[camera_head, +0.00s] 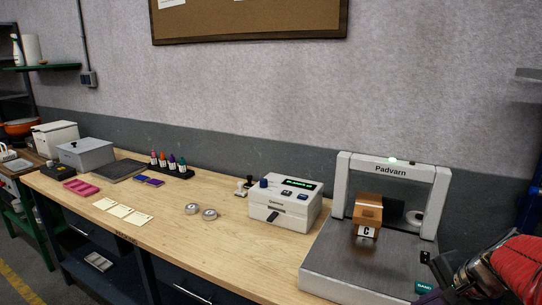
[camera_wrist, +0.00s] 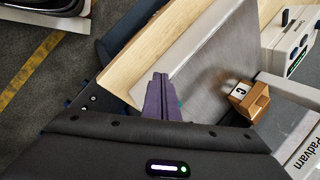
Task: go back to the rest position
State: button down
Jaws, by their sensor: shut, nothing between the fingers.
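My gripper (camera_wrist: 162,98) shows in the wrist view as two purple-grey fingers closed together, with nothing between them. It is over the near edge of the grey bed (camera_wrist: 205,50) of the Padvarn machine, apart from the brown block marked C (camera_wrist: 250,98). In the head view my arm with its red cover (camera_head: 515,265) enters at the lower right, beside the machine; the fingertips are hard to make out there. The Padvarn machine (camera_head: 392,169) has a white frame, and the brown block (camera_head: 367,212) sits within it above the bed.
A white boxy device (camera_head: 283,205) stands left of the machine. Two round metal pieces (camera_head: 201,211), white cards (camera_head: 124,211), a pink tray (camera_head: 81,188) and a rack of coloured bottles (camera_head: 168,166) are farther left on the wooden bench (camera_head: 165,235). Floor (camera_wrist: 30,90) lies beyond the bench edge.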

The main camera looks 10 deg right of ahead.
jog(key=s+a+r+n, duration=0.1)
jog(key=s+a+n, duration=0.1)
jog(key=a+n, duration=0.3)
jog(key=s+a+r+n, duration=0.1)
jog(key=s+a+n, duration=0.2)
jog(key=a+n, duration=0.3)
jog(key=s+a+r+n+h, duration=0.1)
jog(key=a+n, duration=0.4)
jog(key=a, duration=0.8)
jog(key=shift+s+r+n, duration=0.3)
jog(key=shift+s+r, duration=0.25)
jog(key=shift+s, duration=0.7)
